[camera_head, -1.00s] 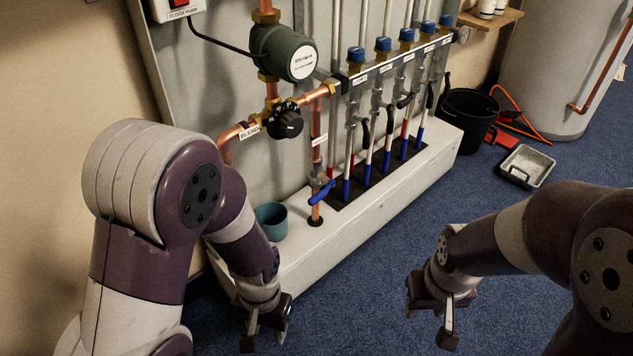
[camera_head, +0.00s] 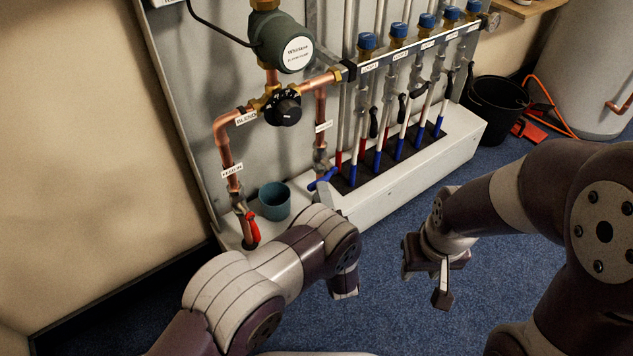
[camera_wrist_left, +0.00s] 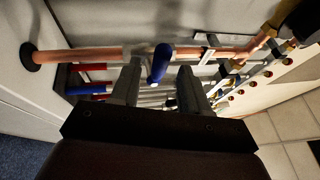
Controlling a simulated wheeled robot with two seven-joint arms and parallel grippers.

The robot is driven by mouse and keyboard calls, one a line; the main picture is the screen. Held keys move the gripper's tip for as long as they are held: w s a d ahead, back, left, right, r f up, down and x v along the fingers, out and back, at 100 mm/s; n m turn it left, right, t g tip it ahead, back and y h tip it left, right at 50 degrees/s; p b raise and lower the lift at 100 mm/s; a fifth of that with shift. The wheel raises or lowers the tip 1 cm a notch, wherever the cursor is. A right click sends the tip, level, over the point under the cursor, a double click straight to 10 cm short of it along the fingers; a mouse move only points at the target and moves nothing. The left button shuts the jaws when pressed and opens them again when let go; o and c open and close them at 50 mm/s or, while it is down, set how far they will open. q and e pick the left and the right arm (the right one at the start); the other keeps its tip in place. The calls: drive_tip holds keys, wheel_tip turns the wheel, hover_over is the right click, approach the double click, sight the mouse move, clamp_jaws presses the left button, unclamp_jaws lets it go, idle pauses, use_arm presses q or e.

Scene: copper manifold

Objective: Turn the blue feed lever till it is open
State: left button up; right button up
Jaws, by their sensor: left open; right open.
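The blue feed lever (camera_head: 321,180) sits on a valve low on the right-hand copper pipe (camera_head: 320,115), slanting down to the left. In the left wrist view the blue lever (camera_wrist_left: 160,64) stands between the two fingers of my open left gripper (camera_wrist_left: 158,82), near their tips, with gaps visible on both sides. My right gripper (camera_head: 425,284) is open and empty over the blue floor, well right of the lever.
A red lever (camera_head: 252,228) is on the left pipe. A teal cup (camera_head: 274,201) stands on the white plinth (camera_head: 400,180) left of the blue lever. Several blue-and-white tubes rise to its right. A black bucket (camera_head: 497,108) stands further right.

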use_arm(q)
drive_tip(key=b+x, duration=0.1)
drive_tip(key=x, duration=0.4)
drive_tip(key=shift+f+b, duration=0.1)
drive_tip(key=shift+b, duration=0.25)
drive_tip(key=shift+w+r, duration=0.25)
drive_tip(key=shift+w, duration=0.1)
clamp_jaws()
use_arm(e)
wheel_tip(320, 180, down, 3)
drive_tip(key=shift+r, duration=0.15)
use_arm(q)
drive_tip(key=shift+a+f, duration=0.1)
